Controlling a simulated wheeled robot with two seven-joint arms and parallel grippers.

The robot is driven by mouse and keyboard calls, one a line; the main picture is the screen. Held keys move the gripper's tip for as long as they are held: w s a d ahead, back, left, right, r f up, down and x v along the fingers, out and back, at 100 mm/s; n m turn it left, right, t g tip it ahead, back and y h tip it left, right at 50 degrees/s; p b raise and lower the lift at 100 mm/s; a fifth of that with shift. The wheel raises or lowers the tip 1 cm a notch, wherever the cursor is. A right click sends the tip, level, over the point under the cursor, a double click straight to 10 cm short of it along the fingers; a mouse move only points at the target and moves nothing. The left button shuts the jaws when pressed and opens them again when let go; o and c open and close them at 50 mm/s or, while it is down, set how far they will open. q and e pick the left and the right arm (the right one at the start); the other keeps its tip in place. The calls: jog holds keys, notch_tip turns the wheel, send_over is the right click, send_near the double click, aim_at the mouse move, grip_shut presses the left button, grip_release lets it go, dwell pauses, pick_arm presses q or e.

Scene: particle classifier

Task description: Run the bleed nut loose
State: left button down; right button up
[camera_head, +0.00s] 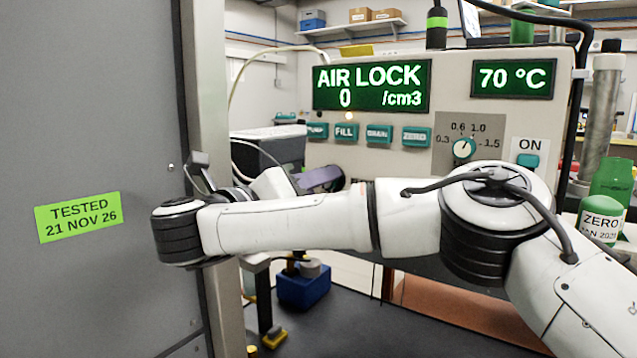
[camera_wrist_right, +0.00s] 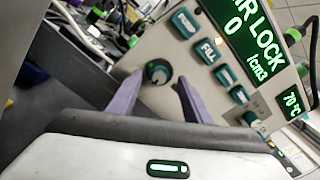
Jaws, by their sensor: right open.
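A round dark green knob, apparently the bleed nut (camera_wrist_right: 158,71), sits on the front of the beige panel in the right wrist view. My right gripper (camera_wrist_right: 160,80) is open, with its two purple fingers on either side of the nut in the picture. I cannot tell whether the fingers reach around it or stop short of it; no contact shows. In the head view my right arm crosses from the right, and a purple finger (camera_head: 321,179) shows just above the forearm. The nut is hidden there. My left gripper is not in view.
The beige panel (camera_head: 455,90) has an AIR LOCK display (camera_head: 372,86) reading 0 /cm3, a row of teal buttons (camera_head: 345,132), a dial (camera_head: 463,149) and an ON switch (camera_head: 528,160). A grey cabinet (camera_head: 95,120) stands close at left. A green ZERO bottle (camera_head: 600,222) stands at right.

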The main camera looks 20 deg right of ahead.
jog(key=shift+x, duration=1)
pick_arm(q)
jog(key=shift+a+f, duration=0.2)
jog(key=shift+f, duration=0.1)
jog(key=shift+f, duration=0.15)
pick_arm(e)
jog(key=c, duration=1.1)
jog(key=shift+o, duration=0.2)
pick_arm(q)
jog(key=shift+p, duration=0.35)
pick_arm(e)
jog(key=shift+a+n, duration=0.1)
jog(key=shift+n, duration=0.2)
